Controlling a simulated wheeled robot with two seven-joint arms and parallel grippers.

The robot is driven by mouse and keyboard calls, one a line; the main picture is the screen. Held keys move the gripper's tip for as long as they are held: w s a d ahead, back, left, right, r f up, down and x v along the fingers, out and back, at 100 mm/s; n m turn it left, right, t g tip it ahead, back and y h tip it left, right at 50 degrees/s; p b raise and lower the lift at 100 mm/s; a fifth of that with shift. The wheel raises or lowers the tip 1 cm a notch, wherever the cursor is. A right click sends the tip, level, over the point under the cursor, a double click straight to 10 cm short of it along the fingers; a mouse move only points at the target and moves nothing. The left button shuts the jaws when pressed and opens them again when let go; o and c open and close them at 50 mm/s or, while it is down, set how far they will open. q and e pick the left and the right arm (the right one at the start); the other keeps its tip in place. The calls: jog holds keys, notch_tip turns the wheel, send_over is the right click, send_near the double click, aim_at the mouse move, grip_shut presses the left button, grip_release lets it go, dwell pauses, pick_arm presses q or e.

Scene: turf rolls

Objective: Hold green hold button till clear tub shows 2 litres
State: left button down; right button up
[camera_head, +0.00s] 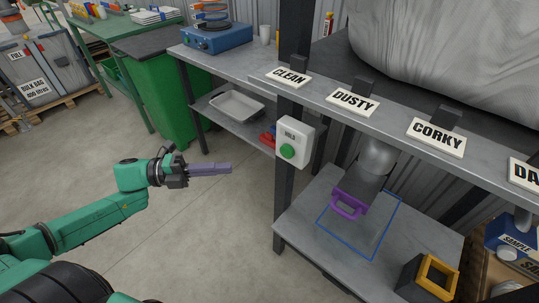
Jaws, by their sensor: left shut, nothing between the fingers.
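The green button (287,151) sits on a white box marked HOLD (295,132), fixed to the dark post of the bench. My left gripper (230,169) is shut and empty, its fingers pointing right. In the picture it is left of and a little below the button, apart from it. A grey metal spout (378,157) hangs under the bench top, with a purple handle (348,205) below it. A blue square outline (385,230) shows on the lower shelf beneath. I cannot make out a clear tub or its level. My right gripper is not in view.
Signs CLEAN (288,77), DUSTY (353,101) and CORKY (436,137) stand along the bench edge. A yellow-rimmed dark box (437,275) is on the lower shelf. A white tray (237,106) lies on the left shelf. Open floor surrounds my left arm.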

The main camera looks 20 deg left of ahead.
pick_arm(q)
send_near(289, 156)
jog(key=s+d, duration=0.2)
jog(key=d, duration=0.2)
jog(key=w, duration=0.2)
jog(key=w+d, duration=0.1)
jog(key=w, duration=0.1)
jog(key=shift+w+d, duration=0.15)
jog(key=shift+d, duration=0.05)
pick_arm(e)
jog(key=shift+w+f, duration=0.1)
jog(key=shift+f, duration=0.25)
